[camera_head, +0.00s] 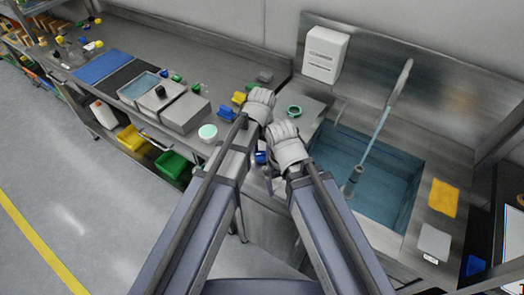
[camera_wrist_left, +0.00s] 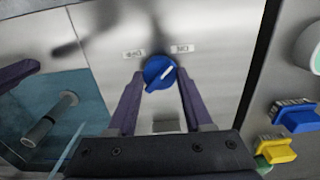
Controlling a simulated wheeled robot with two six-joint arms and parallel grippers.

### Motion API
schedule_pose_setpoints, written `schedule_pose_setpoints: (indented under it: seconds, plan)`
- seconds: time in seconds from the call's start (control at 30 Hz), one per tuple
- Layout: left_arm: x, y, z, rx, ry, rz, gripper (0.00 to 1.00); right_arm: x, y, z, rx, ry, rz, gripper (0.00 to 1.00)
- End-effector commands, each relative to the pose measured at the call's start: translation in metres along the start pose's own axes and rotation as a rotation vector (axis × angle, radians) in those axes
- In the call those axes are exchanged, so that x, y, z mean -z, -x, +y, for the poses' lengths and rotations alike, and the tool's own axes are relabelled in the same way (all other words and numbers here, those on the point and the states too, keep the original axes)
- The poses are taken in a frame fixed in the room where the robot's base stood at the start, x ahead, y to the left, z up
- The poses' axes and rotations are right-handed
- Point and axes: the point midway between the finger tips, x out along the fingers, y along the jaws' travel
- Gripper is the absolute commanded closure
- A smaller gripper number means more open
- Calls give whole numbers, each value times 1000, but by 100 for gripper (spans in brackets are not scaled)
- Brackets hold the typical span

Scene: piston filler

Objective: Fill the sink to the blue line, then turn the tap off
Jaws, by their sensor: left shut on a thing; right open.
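The sink (camera_head: 326,140) at the right holds blue-tinted water. A stream (camera_head: 377,132) falls from the raised tap spout (camera_head: 404,78) towards a grey standing pipe (camera_head: 351,186). The standing pipe also shows in the left wrist view (camera_wrist_left: 48,120). I cannot make out the blue line. My left gripper (camera_wrist_left: 160,85) is shut on the blue tap knob (camera_wrist_left: 160,71), whose white pointer slants towards the upper-right label. In the head view the knob (camera_head: 261,157) is partly hidden between my arms. My right gripper (camera_head: 273,183) is open near the sink's front, its fingers partly hidden.
Yellow (camera_head: 239,98) and blue (camera_head: 227,112) clips and a green-white jar (camera_head: 208,132) stand left of the knob. A yellow cloth (camera_head: 443,198) lies right of the sink. Yellow (camera_head: 131,138) and green (camera_head: 171,164) bins sit beneath the counter. The floor at left is clear.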

Motion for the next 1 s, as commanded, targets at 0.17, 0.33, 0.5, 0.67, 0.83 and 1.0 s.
schedule_pose_setpoints:
  seconds: [0.17,0.33,0.5,0.67,0.83,1.0]
  plan:
    - [0,0,0,0,-5,-1,100,0,0,0,0,0,0,2]
    - [0,0,0,0,-5,-1,100,0,0,0,0,0,0,2]
    - [0,0,0,0,-4,0,32,0,0,0,0,0,0,2]
    - [0,0,0,0,-3,0,19,0,0,0,0,0,0,2]
    - [0,0,0,0,-3,0,19,0,0,0,0,0,0,2]
    - [0,4,0,0,-2,0,19,0,4,0,0,0,0,2]
